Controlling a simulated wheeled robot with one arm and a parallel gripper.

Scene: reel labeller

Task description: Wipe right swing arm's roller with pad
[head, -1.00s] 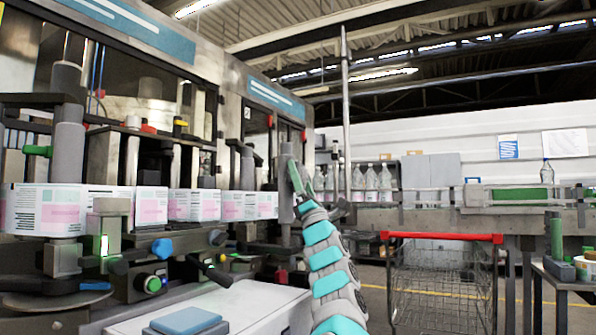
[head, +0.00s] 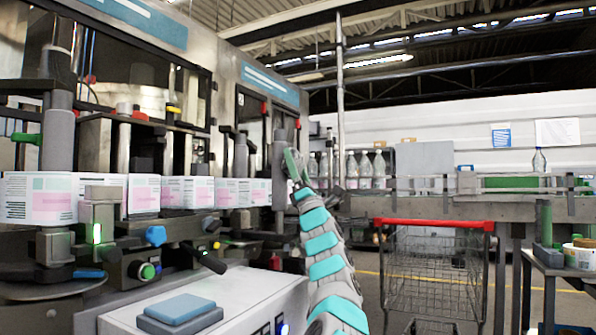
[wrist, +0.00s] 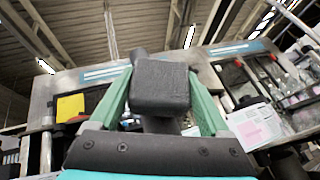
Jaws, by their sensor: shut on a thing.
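My gripper (head: 292,165) is raised beside the labelling machine, right of centre in the head view. In the wrist view its two green fingers (wrist: 160,100) are shut on a dark grey block, the pad (wrist: 163,86). A grey upright cylinder (head: 279,165), which looks like the right swing arm's roller, stands just left of the fingers in the head view. In the wrist view a dark round part (wrist: 160,125) shows behind and below the pad. I cannot tell whether the pad touches the roller. The pad is not clear in the head view.
A label web (head: 200,191) with pink prints runs across the machine front. A blue-topped block (head: 181,308) lies on a white cabinet (head: 245,300) below. A red-handled wire cart (head: 433,265) stands right of my arm. Bottles (head: 365,168) stand behind.

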